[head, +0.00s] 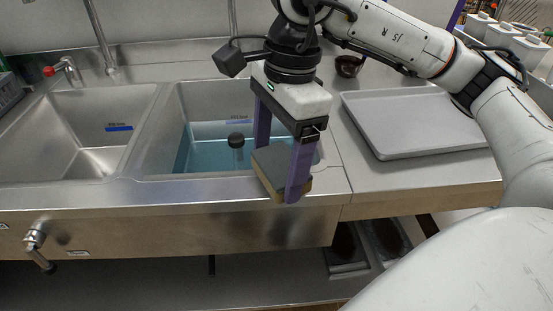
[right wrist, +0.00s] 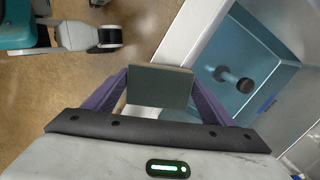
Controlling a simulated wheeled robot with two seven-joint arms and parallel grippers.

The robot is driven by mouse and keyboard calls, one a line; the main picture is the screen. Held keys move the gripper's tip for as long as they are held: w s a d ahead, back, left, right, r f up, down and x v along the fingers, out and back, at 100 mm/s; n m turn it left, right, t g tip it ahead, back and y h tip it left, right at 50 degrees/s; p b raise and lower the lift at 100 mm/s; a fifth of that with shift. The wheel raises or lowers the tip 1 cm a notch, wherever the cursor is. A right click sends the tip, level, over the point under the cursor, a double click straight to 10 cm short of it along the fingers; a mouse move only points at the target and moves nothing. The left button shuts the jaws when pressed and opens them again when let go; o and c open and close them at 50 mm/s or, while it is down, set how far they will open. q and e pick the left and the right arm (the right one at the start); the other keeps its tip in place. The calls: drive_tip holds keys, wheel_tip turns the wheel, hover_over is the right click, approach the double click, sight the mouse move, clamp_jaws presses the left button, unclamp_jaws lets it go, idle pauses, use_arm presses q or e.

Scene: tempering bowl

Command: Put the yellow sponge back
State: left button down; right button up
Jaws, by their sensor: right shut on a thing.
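The sponge (head: 272,168) is a block with a dark grey-green face and a yellow-tan side. My right gripper (head: 278,172) is shut on it, with one purple finger on each side. In the head view it appears over the front rim of the right-hand sink basin, tilted; its height above the rim is hard to tell. In the right wrist view the sponge (right wrist: 160,86) spans the gap between the fingers, showing its grey-green face, with the basin to its right. My left gripper is not in view.
The right basin (head: 200,100) holds blue water and a dark-topped upright piece (head: 237,145). The left basin (head: 95,130) looks empty. A grey tray (head: 415,120) lies on the counter at right, with a small dark bowl (head: 348,66) behind. A tap (head: 65,68) stands at left.

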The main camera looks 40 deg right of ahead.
sight(281, 162)
drive_tip(key=shift+f+b, duration=0.45)
drive_tip(key=shift+f, duration=0.05)
drive_tip(key=o, duration=0.8)
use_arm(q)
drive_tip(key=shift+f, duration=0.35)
use_arm(e)
drive_tip(key=shift+o, duration=0.7)
drive_tip(key=shift+r, duration=0.1)
drive_tip(key=shift+r+p, duration=0.3)
drive_tip(key=shift+p, duration=0.05)
drive_tip(key=r, duration=0.2)
drive_tip(key=r+p, duration=0.1)
drive_tip(key=r, duration=0.5)
drive_tip(key=shift+d+r+p, duration=0.1)
drive_tip(key=shift+d+p, duration=0.25)
drive_tip(key=shift+d, duration=0.05)
use_arm(q)
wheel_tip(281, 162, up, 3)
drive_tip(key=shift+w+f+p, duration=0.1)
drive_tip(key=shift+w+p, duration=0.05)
drive_tip(key=shift+p, duration=0.5)
use_arm(e)
drive_tip(key=r, duration=0.4)
drive_tip(key=shift+s+d, duration=0.1)
drive_tip(key=shift+d, duration=0.2)
